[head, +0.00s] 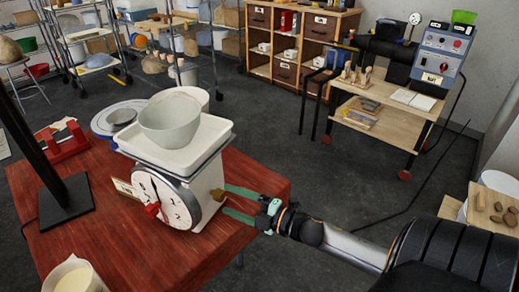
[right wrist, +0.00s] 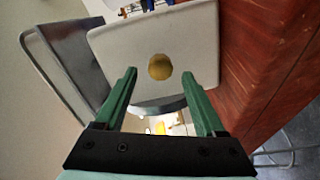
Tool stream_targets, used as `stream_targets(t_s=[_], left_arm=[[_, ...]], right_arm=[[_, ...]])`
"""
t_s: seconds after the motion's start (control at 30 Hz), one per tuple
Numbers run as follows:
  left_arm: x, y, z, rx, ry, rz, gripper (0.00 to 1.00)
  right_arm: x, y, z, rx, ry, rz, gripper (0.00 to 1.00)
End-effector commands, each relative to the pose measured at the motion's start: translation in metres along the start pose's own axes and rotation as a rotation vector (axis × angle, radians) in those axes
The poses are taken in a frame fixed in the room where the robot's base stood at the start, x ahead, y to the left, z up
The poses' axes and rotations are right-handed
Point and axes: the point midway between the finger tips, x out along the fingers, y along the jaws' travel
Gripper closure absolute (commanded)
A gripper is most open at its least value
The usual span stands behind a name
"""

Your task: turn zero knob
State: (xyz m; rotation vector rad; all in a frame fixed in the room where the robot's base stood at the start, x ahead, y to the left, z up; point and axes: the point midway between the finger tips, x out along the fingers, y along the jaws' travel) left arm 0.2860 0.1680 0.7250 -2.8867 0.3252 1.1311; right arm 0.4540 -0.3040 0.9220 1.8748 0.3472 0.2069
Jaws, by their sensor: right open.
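A white dial scale (head: 207,184) stands on the red wooden table and carries a pan (head: 178,157) with a grey-green bowl (head: 170,125) on it. Its round face (head: 160,203) has a red pointer. In the right wrist view a round brass knob (right wrist: 159,66) sits on the scale's flat white side (right wrist: 115,50); it is hidden in the head view. My right gripper (head: 227,200) is open at the scale's right side. In its wrist view the green fingertips (right wrist: 159,76) lie to either side of the knob, apart from it. My left gripper is not in view.
A black post on a square base (head: 66,200) stands at the left of the red table (head: 125,255). A cream cup (head: 75,277) is at the front edge. A second, blue-rimmed scale (head: 105,122) and a red device (head: 62,145) sit behind. Floor right of the table is free.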

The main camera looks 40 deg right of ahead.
Motion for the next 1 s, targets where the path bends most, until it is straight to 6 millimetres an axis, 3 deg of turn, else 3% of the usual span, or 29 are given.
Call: stream_targets(t_s=[0.3, 0.5, 0.7, 1.0], left_arm=[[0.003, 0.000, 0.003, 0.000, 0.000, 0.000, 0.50], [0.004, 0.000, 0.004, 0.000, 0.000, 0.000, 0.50], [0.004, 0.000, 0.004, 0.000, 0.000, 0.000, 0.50], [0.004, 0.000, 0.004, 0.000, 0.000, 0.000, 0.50]], right_arm=[[-0.057, -0.002, 0.000, 0.003, -0.002, -0.003, 0.28], [-0.085, -0.002, 0.000, 0.002, -0.001, -0.002, 0.28], [-0.097, 0.000, 0.000, 0.001, 0.000, 0.001, 0.28], [-0.098, 0.000, 0.000, 0.001, 0.000, 0.001, 0.28]])
